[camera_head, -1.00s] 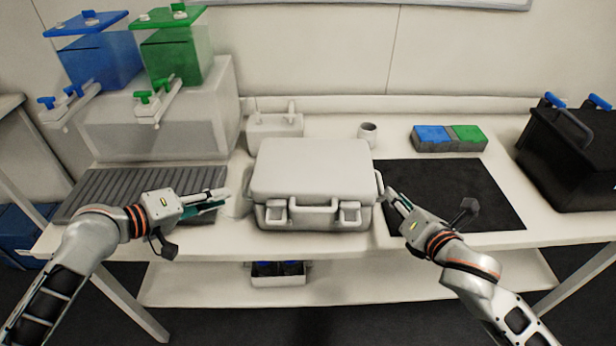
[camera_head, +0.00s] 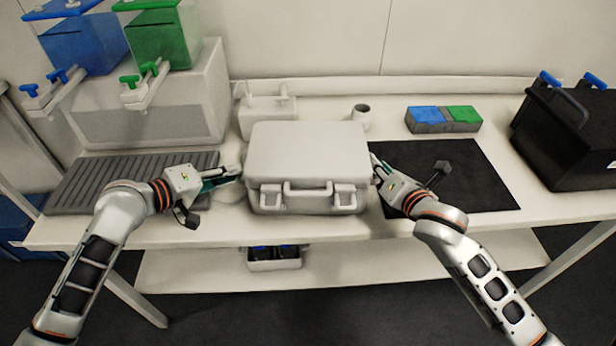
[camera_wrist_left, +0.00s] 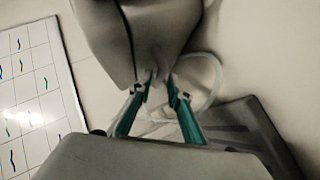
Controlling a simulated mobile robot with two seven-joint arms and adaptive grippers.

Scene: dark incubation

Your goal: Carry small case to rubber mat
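The small case (camera_head: 307,155) is a pale grey closed box with a front handle and two latches. It stands upright at the middle of the bench. The black flat mat (camera_head: 470,185), which looks like the rubber mat, lies just to its right with nothing on it. My left gripper (camera_head: 238,172) is at the case's left side. In the left wrist view its fingertips (camera_wrist_left: 160,78) are apart, beside a pale part at the case's side (camera_wrist_left: 165,25); contact is unclear. My right gripper (camera_head: 374,165) is at the case's right side, its fingertips partly hidden.
A grey ribbed panel (camera_head: 100,185) lies at the left. Behind are a pale box (camera_head: 150,110) with blue and green tanks, a cup (camera_head: 361,113) and a blue-green block (camera_head: 443,119). A black bin (camera_head: 570,140) stands at the right. A bin (camera_head: 274,262) sits on the lower shelf.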

